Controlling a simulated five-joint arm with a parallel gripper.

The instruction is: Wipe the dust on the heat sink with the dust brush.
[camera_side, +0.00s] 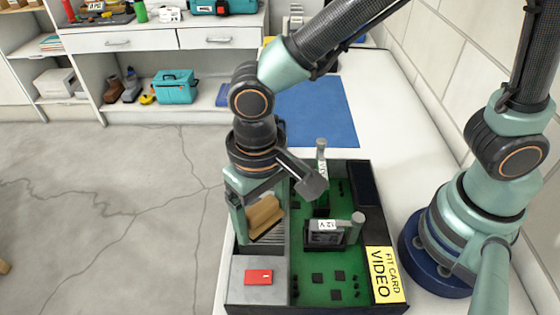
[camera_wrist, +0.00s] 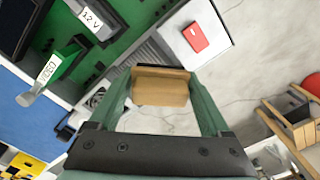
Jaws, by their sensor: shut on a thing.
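My gripper (camera_side: 258,208) is shut on the dust brush (camera_side: 264,215), a tan wooden block with a dark edge. The brush also shows between the two green fingers in the wrist view (camera_wrist: 160,90). The heat sink (camera_side: 272,236) is a grey ribbed strip in the left bay of the open case. In the wrist view the ribbed heat sink (camera_wrist: 150,52) shows just beyond the brush. The brush is over the heat sink in the side view. I cannot tell whether it touches the ribs. The brush and gripper hide part of the heat sink, and no dust can be made out.
The case holds a green circuit board (camera_side: 318,266) with upright cards, one a 12 V card (camera_side: 327,234), right of the brush. A red block (camera_side: 258,277) sits on a grey panel in front. A blue mat (camera_side: 318,115) lies on the white bench behind.

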